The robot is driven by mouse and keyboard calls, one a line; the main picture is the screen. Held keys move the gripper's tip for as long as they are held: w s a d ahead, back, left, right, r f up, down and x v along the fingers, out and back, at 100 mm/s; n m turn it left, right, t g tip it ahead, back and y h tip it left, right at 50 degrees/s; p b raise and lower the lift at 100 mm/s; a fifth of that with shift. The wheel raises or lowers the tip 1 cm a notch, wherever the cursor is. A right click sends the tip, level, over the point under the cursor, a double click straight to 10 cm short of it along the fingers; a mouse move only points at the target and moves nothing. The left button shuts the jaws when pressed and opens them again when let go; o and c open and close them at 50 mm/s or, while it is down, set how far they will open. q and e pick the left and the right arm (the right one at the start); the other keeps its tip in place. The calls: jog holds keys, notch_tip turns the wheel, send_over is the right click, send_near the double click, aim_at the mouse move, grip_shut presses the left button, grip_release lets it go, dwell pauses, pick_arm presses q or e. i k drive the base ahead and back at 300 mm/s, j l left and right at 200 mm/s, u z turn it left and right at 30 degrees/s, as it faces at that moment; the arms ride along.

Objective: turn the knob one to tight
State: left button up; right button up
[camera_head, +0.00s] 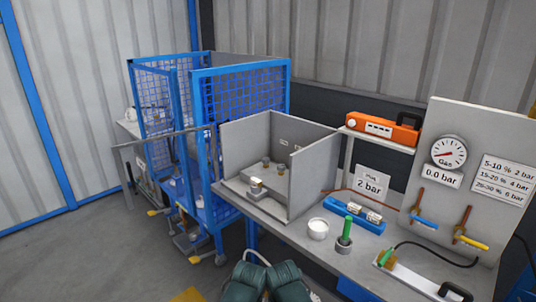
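A grey open-fronted box (313,170) stands on the workbench in the middle of the head view. Inside it is a low grey block with small knob-like parts. Two brownish ones stand towards the back, a left one (266,162) and a right one (280,169). A pale, brass-coloured one (256,185) sits nearer the front. Small labels on the inner walls are too small to read, and I cannot tell which part is knob one or how it is turned. Neither of my grippers can be made out, and nothing is seen touching these parts.
Right of the box are a white cup (318,229), a green-handled tool (346,230), a blue holder (353,214) and a "2 bar" sign (370,183). A gauge panel (486,150) with valves stands farther right. A blue mesh cage (243,92) stands left. Dark green shapes fill the bottom edge.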

aim_at(266, 160)
jog(key=i+j+z, duration=0.35)
jog(key=i+j, duration=0.75)
jog(key=i, duration=0.15)
